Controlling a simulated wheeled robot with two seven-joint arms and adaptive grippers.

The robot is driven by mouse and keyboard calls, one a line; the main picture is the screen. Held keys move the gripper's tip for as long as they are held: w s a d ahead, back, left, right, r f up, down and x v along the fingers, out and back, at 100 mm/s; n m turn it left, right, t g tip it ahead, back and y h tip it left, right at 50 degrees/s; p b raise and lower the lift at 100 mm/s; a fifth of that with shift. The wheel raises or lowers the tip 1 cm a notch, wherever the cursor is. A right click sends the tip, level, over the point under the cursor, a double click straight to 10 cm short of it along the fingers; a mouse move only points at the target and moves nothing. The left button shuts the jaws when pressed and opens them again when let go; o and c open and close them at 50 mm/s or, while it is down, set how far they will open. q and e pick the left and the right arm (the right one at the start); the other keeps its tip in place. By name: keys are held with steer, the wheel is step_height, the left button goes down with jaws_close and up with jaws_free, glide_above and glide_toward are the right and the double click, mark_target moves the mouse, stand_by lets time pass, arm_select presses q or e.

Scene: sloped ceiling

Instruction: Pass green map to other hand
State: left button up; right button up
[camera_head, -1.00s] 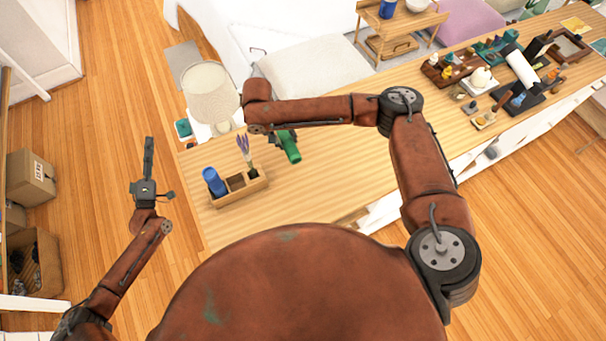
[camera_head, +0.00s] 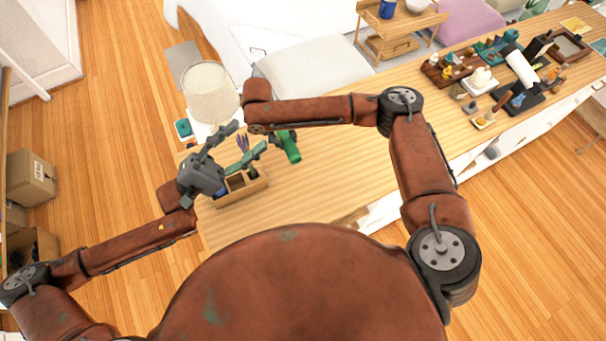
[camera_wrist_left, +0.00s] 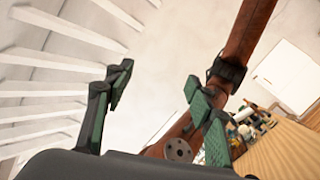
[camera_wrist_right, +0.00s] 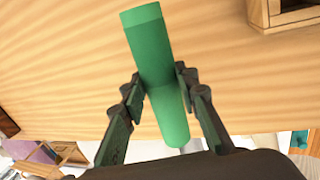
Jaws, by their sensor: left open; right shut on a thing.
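The green map (camera_head: 290,148) is a rolled green tube over the near-left part of the wooden table. My right gripper (camera_wrist_right: 161,92) is shut on the green map, one finger on each side; in the head view its fingers are mostly hidden behind my right arm. In the right wrist view the green map (camera_wrist_right: 150,50) sticks out past the fingertips. My left gripper (camera_head: 246,142) is open and empty, to the left of the green map and apart from it, above the wooden organizer. The left wrist view shows its two spread fingers (camera_wrist_left: 160,88) with nothing between them.
The wooden organizer (camera_head: 245,190) with a purple flower and a blue item stands under my left gripper. A lamp (camera_head: 211,92) stands behind it. The middle of the table (camera_head: 335,165) is clear. Several small items on trays stand at the far right.

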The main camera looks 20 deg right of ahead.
arm_select(q)
steer(key=s+d+f+n+t+h, duration=0.1)
steer(key=s+f+n, duration=0.1)
steer(key=s+n, duration=0.15)
steer(key=n+t+y, duration=1.3)
steer(key=n+y, duration=1.3)
steer(key=n, duration=0.6)
glide_toward(293, 153)
steer(key=x, duration=0.7)
steer(key=f+x, duration=0.1)
steer(key=x, duration=0.3)
steer(key=shift+d+f, duration=0.1)
steer(key=shift+d, duration=0.05)
steer(key=shift+c, duration=0.6)
